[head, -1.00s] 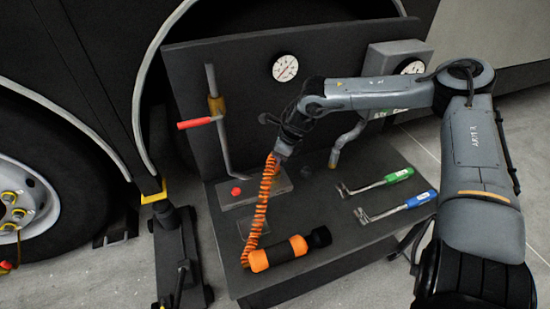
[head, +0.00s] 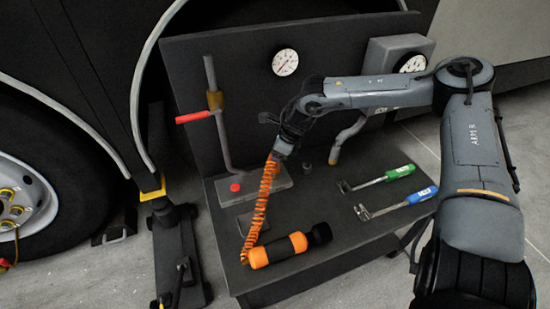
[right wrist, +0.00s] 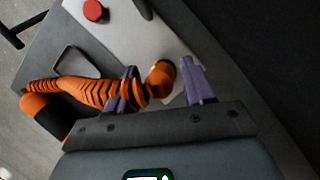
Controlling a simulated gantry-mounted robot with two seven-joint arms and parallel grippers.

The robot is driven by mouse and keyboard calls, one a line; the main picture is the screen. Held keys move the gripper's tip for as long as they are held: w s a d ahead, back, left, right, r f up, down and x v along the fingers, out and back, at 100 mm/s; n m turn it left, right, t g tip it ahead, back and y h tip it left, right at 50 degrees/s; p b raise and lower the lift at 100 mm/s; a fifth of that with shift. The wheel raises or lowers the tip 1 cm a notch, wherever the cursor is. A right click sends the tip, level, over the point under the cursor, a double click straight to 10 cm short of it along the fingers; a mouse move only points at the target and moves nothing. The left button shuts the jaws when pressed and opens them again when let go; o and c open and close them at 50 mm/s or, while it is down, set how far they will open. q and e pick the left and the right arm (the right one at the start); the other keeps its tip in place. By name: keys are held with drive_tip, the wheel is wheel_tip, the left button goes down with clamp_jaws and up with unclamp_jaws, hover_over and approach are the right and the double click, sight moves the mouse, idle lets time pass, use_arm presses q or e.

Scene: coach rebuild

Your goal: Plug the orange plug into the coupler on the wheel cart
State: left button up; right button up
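My right gripper (head: 281,152) is above the back middle of the dark wheel cart (head: 345,236). An orange coiled cord (head: 262,205) runs from the gripper down to an orange and black cylinder (head: 278,250) lying on the cart's front edge. I cannot tell which fitting is the coupler; a pipe with a brass fitting (head: 215,100) and red handle stands left, and a bent grey pipe (head: 346,136) hangs right. My left gripper is out of view.
A grey base plate with a red button (head: 235,187) lies beneath the gripper. Green-handled (head: 400,171) and blue-handled (head: 421,195) tools lie on the right. A back panel with a dial (head: 285,62) rises behind. A jack (head: 174,250) and wheel (head: 30,190) are left.

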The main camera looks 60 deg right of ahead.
drive_tip(key=shift+o, duration=0.6)
drive_tip(key=shift+s, duration=0.1)
